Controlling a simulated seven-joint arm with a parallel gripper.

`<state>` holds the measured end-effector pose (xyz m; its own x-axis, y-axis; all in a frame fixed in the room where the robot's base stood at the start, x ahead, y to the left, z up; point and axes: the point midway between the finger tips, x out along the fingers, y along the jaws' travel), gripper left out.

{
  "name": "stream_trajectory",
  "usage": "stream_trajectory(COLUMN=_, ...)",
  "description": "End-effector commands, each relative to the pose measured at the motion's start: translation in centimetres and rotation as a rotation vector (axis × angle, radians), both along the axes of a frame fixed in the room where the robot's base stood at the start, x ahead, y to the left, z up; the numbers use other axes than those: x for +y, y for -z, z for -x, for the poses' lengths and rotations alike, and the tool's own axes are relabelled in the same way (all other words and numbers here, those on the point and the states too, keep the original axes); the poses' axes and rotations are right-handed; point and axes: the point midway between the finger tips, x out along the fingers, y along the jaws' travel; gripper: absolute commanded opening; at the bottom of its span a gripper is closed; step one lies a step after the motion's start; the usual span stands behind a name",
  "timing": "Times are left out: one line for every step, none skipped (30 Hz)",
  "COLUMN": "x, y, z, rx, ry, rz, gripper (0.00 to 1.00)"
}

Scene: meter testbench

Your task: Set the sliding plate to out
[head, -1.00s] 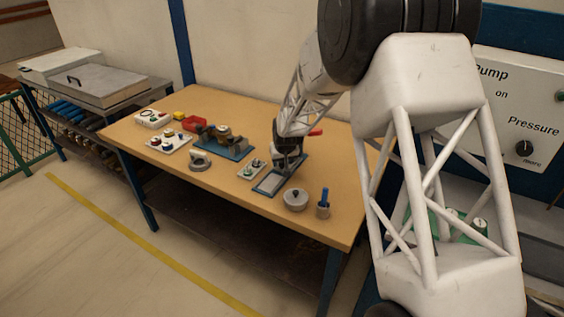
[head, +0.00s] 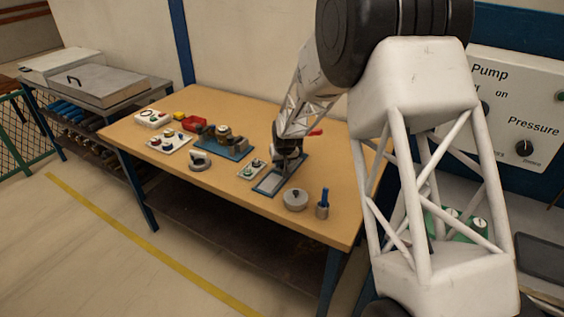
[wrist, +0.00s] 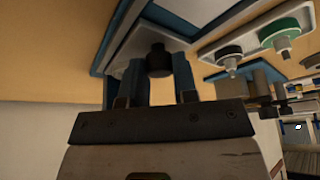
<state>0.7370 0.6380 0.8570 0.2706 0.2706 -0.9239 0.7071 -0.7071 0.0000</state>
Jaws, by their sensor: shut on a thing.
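The sliding plate (head: 273,183) is a pale grey panel in a dark blue frame (head: 256,193) on the workbench. The wrist view shows part of the plate (wrist: 143,40) and its blue frame (wrist: 98,45), with a short black knob (wrist: 158,58). My gripper (head: 284,164) is at the far part of the plate and hides that part in the head view. In the wrist view, the two fingers of my gripper (wrist: 159,75) stand on either side of the knob and are shut on it.
A small panel with knobs (head: 251,169) sits just left of the frame. A round lidded pot (head: 295,200) and a cup with a blue handle (head: 323,209) stand near the front right. A blue-based fixture (head: 232,147) lies farther left.

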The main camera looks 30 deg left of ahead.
Motion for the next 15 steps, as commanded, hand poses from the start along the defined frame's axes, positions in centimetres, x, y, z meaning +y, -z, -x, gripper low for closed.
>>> stream_trajectory(x=0.0, y=0.0, z=0.0, rx=0.000, ry=0.000, rz=0.000, gripper=0.00)
stream_trajectory(x=0.0, y=0.0, z=0.1, rx=0.000, ry=0.000, rz=0.000, gripper=0.00)
stream_trajectory(x=0.0, y=0.0, z=0.2, rx=0.000, ry=0.000, rz=0.000, gripper=0.00)
stream_trajectory(x=0.0, y=0.0, z=0.3, rx=0.000, ry=0.000, rz=0.000, gripper=0.00)
stream_trajectory(x=0.0, y=0.0, z=0.5, rx=0.000, ry=-0.001, rz=0.000, gripper=0.00)
stream_trajectory(x=0.0, y=0.0, z=0.7, rx=0.000, ry=-0.001, rz=0.001, gripper=0.00)
stream_trajectory(x=0.1, y=0.0, z=1.0, rx=0.000, ry=-0.002, rz=0.001, gripper=0.00)
stream_trajectory(x=0.1, y=0.0, z=1.3, rx=-0.001, ry=-0.002, rz=0.001, gripper=0.00)
stream_trajectory(x=0.1, y=-0.1, z=1.8, rx=-0.001, ry=-0.002, rz=0.001, gripper=0.00)
stream_trajectory(x=0.1, y=-0.1, z=2.2, rx=-0.001, ry=-0.002, rz=0.001, gripper=0.00)
stream_trajectory(x=0.1, y=-0.1, z=2.6, rx=0.000, ry=-0.001, rz=0.000, gripper=0.00)
stream_trajectory(x=0.1, y=0.0, z=3.1, rx=0.000, ry=-0.001, rz=0.000, gripper=0.00)
stream_trajectory(x=0.1, y=0.0, z=3.5, rx=0.000, ry=-0.001, rz=0.000, gripper=0.00)
stream_trajectory(x=0.1, y=-0.1, z=3.9, rx=-0.001, ry=-0.002, rz=0.001, gripper=0.00)
stream_trajectory(x=0.1, y=-0.1, z=4.4, rx=-0.001, ry=-0.002, rz=0.000, gripper=0.00)
